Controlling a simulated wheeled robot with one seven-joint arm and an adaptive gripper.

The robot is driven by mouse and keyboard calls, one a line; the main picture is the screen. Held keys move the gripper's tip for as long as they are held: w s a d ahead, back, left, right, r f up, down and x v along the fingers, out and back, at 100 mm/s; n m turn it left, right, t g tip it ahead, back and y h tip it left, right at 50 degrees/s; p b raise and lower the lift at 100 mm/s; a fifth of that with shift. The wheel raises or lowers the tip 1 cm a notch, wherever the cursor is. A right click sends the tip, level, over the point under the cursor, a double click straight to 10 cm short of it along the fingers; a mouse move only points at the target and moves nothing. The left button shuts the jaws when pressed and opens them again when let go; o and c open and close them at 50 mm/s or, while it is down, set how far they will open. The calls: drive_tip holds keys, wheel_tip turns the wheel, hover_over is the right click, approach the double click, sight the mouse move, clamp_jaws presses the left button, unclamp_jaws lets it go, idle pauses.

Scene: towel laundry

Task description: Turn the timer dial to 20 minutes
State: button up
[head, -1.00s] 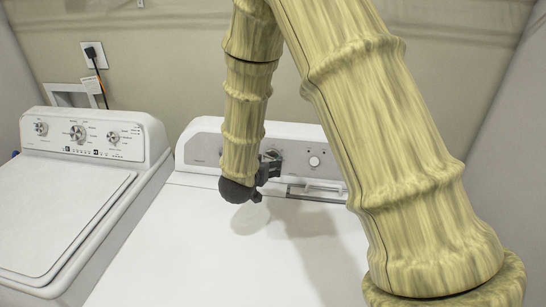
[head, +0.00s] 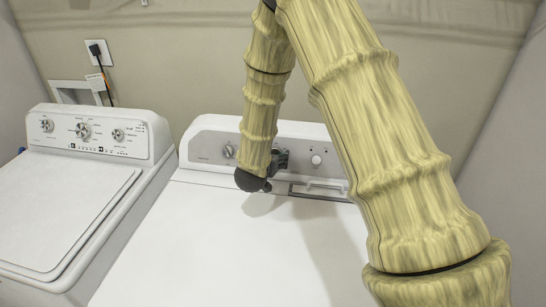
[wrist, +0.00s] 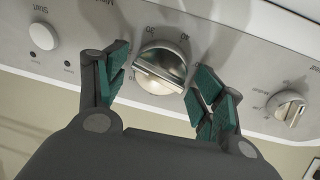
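The timer dial (wrist: 160,68) is a round silver knob with a raised bar grip, on the grey control panel (wrist: 225,30) of the right-hand machine. Numbers around it appear upside down in the wrist view; its exact setting is not legible. My gripper (wrist: 164,72) is open, its green-padded fingers on either side of the dial. A gap shows between the pads and the knob. In the head view my gripper (head: 279,160) is at the panel, and my arm and gripper hide the dial.
A second knob (wrist: 287,107) and a round start button (wrist: 44,36) flank the dial on the panel. The white machine top (head: 190,240) in front is clear. Another washer (head: 60,200) stands at the left.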

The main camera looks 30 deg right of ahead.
drive_tip(key=c, duration=0.6)
drive_tip(key=shift+n, duration=0.5)
drive_tip(key=o, duration=1)
drive_tip(key=shift+c, duration=0.2)
drive_tip(key=v, duration=1.2)
